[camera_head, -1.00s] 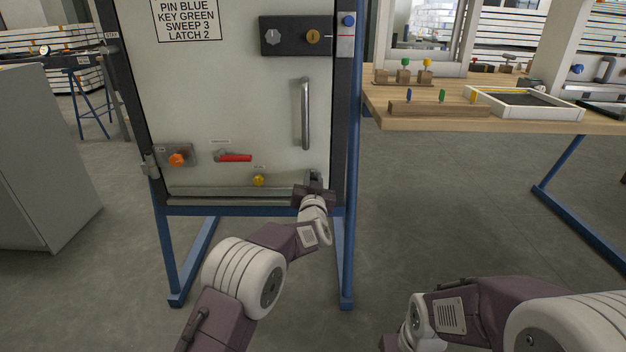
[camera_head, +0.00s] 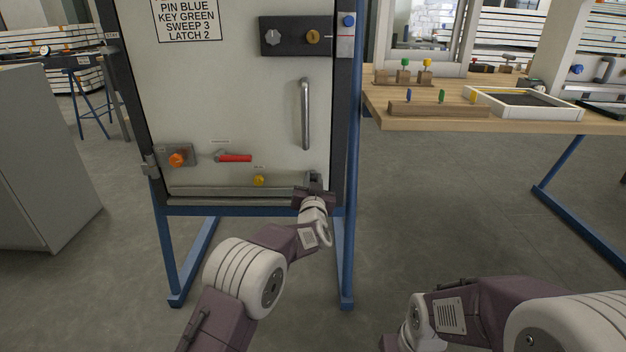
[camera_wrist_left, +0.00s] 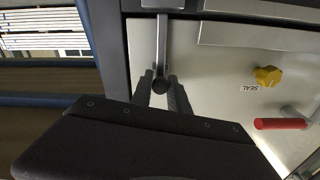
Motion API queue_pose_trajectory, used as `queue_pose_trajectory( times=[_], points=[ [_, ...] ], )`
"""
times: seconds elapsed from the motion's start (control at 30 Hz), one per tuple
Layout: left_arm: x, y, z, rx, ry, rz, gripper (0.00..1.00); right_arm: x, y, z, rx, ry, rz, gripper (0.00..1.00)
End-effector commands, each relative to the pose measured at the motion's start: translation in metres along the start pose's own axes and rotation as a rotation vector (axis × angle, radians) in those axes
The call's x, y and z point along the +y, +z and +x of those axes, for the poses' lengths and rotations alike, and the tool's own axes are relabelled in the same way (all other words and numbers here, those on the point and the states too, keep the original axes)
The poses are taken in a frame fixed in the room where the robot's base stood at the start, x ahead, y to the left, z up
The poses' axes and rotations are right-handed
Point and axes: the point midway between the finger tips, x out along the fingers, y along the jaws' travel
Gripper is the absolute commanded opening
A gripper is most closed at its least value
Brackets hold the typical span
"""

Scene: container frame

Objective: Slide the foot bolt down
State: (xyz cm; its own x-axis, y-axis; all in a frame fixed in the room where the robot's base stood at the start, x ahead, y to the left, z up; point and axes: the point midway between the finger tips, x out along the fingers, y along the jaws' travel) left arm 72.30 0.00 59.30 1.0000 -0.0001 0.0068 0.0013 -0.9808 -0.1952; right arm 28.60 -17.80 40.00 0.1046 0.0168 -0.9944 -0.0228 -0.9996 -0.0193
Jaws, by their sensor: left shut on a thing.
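The foot bolt is a grey bar with a dark round knob at the lower right corner of the pale door (camera_head: 250,100). In the left wrist view the bolt (camera_wrist_left: 163,45) shows as a bar ending in its knob, between my two fingers. My left gripper (camera_wrist_left: 162,92) is shut on the knob; it also shows in the head view (camera_head: 314,188), where it covers much of the bolt. The bolt's lower tip and any socket cannot be made out. My right arm is at the lower right, with its fingers out of sight.
The door also carries a red lever (camera_head: 235,158), an orange knob (camera_head: 177,159), a yellow seal knob (camera_head: 259,181) and a vertical handle (camera_head: 305,113). A blue frame leg (camera_head: 347,260) stands just right of my left gripper. A wooden bench (camera_head: 400,121) is further right.

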Motion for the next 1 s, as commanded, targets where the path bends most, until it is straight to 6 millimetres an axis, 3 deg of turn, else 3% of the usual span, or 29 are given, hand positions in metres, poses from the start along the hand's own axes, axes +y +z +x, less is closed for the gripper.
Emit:
queue_pose_trajectory(
  times=[0.13, 0.4, 0.43, 0.5, 0.83, 1.0],
  points=[
    [0.005, 0.025, -0.001, -0.01, 0.003, 0.003, 0.0, 0.0, 0.0, 0.002, 0.0, 0.0, 0.0, 0.0],
    [0.006, 0.028, -0.001, -0.012, 0.004, 0.002, 0.0, 0.0, 0.0, 0.002, 0.0, 0.0, 0.0, 0.0],
    [0.006, 0.029, -0.001, -0.012, 0.004, 0.002, 0.29, 0.0, 0.0, 0.002, 0.0, 0.0, 0.0, 0.0],
    [0.006, 0.028, -0.001, -0.011, 0.004, 0.002, 0.43, 0.0, 0.0, 0.002, 0.0, 0.0, 0.0, 0.0],
    [0.005, 0.025, -0.002, -0.008, 0.002, 0.001, 0.43, 0.0, 0.0, 0.0, 0.0, 0.0, 0.0, 0.0],
    [0.005, 0.021, -0.021, -0.01, 0.004, 0.003, 0.43, 0.0, -0.002, -0.014, 0.0, 0.0, 0.0, 0.0]
  ],
)
